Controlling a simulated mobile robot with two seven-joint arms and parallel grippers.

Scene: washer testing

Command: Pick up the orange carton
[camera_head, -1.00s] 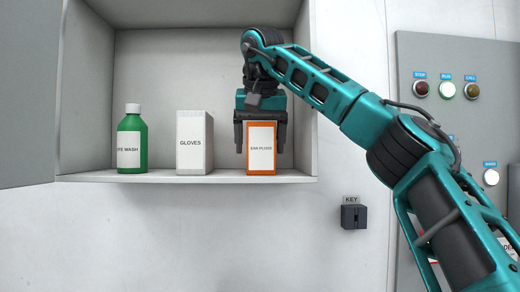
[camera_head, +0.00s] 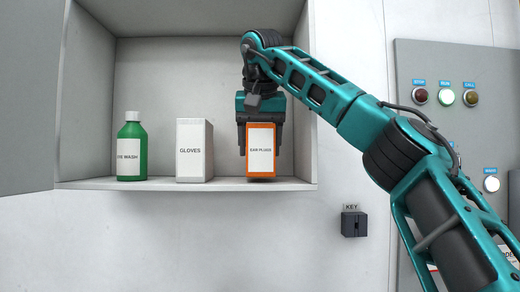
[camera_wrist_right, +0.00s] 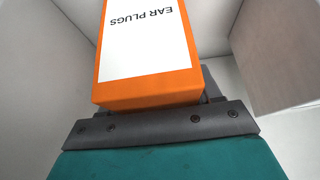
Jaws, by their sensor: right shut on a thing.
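The orange carton (camera_head: 261,162), with a white "EAR PLUGS" label, is upright at the right end of the open cabinet's shelf (camera_head: 225,185). Its base appears slightly above the shelf, with a dark shadow under it. My right gripper (camera_head: 260,148) comes down from above and is shut on the carton, one finger on each side. In the right wrist view the carton (camera_wrist_right: 150,88) stands against the gripper's palm, its label upside down. The far end of the carton is out of that view. My left gripper is not in view.
A white "GLOVES" box (camera_head: 194,165) and a green "EYE WASH" bottle (camera_head: 131,160) stand to the left on the shelf. The cabinet's side wall is close on the right. A key box (camera_head: 354,224) and a grey button panel (camera_head: 455,130) are further right.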

